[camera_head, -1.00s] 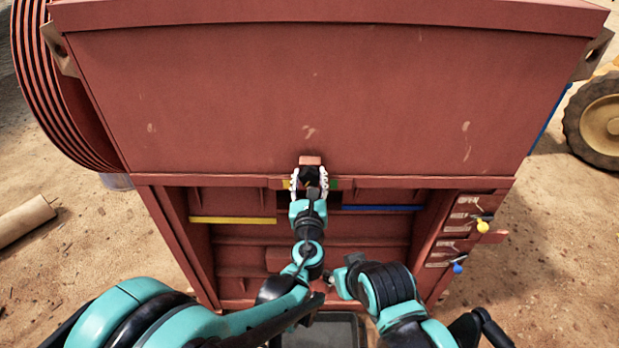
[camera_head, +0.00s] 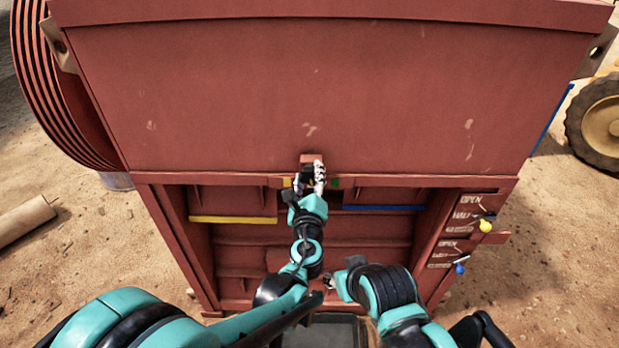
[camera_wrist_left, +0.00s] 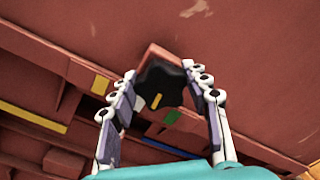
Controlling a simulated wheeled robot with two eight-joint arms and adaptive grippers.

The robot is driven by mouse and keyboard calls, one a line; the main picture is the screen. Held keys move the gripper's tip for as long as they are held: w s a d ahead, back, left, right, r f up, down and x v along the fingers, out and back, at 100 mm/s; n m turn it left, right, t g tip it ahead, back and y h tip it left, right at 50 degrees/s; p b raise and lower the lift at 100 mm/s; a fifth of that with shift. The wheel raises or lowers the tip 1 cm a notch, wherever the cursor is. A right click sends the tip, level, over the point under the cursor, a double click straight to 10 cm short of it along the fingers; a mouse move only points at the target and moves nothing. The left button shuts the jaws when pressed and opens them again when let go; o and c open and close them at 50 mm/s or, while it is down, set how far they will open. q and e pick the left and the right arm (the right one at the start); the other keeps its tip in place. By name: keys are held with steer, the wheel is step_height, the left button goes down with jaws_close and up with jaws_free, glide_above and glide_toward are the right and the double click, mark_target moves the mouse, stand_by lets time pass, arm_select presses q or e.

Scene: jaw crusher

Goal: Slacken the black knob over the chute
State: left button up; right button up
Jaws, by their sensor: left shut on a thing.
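The black knob (camera_wrist_left: 160,84) is lobed, with a yellow pointer mark on its face. It sits on a small red block (camera_wrist_left: 162,54) on the red crusher's front, with a yellow patch (camera_wrist_left: 101,84) on one side and a green patch (camera_wrist_left: 172,117) on the other. In the head view the knob is mostly hidden by my left gripper (camera_head: 309,178), whose fingers are shut on it. The left gripper also shows in the wrist view (camera_wrist_left: 161,95), one finger on each side of the knob. My right gripper (camera_head: 331,283) is low before the machine, small and dark; its jaws are unclear.
The red crusher (camera_head: 300,95) fills the middle. A yellow bar (camera_head: 232,219) and a blue bar (camera_head: 383,208) lie below the knob. A labelled panel at right carries a yellow lever (camera_head: 486,226) and a blue lever (camera_head: 460,268). A wheel (camera_head: 597,122) stands far right.

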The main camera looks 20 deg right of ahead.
arm_select(q)
steer(key=n, duration=0.4)
steer(key=shift+f+n+b, duration=0.15)
steer(key=shift+n+b, duration=0.15)
steer(key=shift+b, duration=0.05)
steer(key=shift+a+f+n, duration=0.1)
steer(key=shift+n, duration=1.9)
steer(key=o, duration=1.2)
steer(key=shift+c, duration=0.2)
steer(key=v, duration=1.2)
